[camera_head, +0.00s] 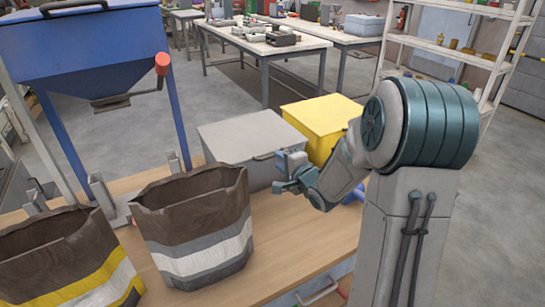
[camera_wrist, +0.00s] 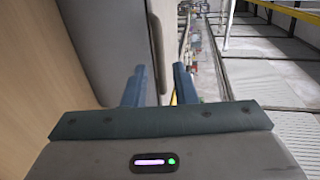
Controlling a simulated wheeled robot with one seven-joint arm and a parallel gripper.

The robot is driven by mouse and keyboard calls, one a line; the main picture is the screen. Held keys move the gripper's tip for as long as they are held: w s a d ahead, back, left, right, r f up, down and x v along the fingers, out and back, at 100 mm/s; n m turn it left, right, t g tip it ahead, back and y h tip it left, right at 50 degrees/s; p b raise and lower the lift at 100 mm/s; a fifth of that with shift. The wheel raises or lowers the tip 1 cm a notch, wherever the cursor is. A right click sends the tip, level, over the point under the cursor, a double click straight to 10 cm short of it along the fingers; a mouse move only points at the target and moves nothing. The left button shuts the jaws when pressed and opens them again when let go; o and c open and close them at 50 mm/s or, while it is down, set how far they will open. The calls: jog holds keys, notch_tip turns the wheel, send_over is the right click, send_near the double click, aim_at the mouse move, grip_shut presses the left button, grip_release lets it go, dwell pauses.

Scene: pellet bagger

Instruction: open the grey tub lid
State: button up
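The grey tub (camera_head: 262,171) stands on the wooden bench with its flat grey lid (camera_head: 245,133) lying shut on top. A dark handle (camera_head: 264,156) runs along the lid's front edge. My gripper (camera_head: 280,172) is just in front of the tub's front right part, close to the handle. In the wrist view, the two dark teal fingers of my gripper (camera_wrist: 158,85) are apart with nothing held. The grey tub (camera_wrist: 105,40) also shows there, and the handle (camera_wrist: 158,45) lines up with the gap between the fingers. I cannot tell whether they touch it.
A yellow tub (camera_head: 322,118) stands right of the grey one, behind my arm. Two brown striped bags (camera_head: 195,225) (camera_head: 65,260) stand at the bench's left. A blue hopper (camera_head: 85,50) rises behind them. The front middle of the wooden bench (camera_head: 300,240) is clear.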

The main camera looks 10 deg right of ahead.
jog(key=x, duration=0.5)
jog(key=shift+w, duration=0.2)
grip_shut()
